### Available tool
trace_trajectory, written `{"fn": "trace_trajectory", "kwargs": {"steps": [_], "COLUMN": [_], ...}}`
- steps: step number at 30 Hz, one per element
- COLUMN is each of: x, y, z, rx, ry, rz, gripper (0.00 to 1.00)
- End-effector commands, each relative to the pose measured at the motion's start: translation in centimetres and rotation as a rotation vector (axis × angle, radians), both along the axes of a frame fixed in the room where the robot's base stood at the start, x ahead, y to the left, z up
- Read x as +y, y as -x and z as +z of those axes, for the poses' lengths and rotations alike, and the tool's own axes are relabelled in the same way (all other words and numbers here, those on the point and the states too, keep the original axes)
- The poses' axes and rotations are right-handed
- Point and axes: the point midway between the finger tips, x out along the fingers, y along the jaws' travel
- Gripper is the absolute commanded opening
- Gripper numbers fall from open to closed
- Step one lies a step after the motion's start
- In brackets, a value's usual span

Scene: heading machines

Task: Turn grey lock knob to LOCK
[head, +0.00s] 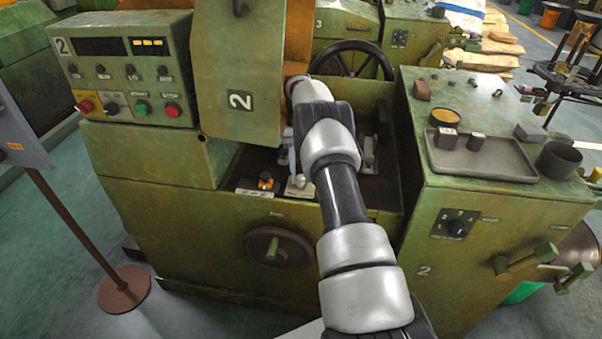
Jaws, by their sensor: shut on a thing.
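A small grey knob (299,181), which I take for the lock knob, stands on a light plate in the dark recess of the green machine marked 2. The forearm of my arm passes just to the right of it and covers part of the recess. My gripper (289,150) is mostly hidden behind my arm; only a pale sliver shows just above the knob. It is shut, apparently on the knob. The plate's lettering and the knob's pointing direction are too small to read.
A brass-coloured knob (265,181) on its own plate is close on the left. A grey fitting (370,152) stands right of my arm. A black handwheel (352,60) is behind. A control box (125,70) is upper left, and a grey tray (480,160) lies on the right cabinet.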

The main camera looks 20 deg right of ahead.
Motion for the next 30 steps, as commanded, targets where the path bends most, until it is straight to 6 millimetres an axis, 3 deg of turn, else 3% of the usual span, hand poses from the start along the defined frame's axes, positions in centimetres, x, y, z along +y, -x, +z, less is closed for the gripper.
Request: {"fn": "trace_trajectory", "kwargs": {"steps": [15,16,18,30], "x": [-0.02,-0.02,-0.02,-0.02], "y": [-0.06,-0.05,-0.05,-0.08], "z": [0.04,0.03,0.03,0.76], "rx": [-0.003,-0.002,-0.002,-0.003], "ry": [0.001,0.001,0.001,0.001], "rz": [0.017,0.017,0.017,0.016], "gripper": [0.02,0.29,0.41,0.43]}}
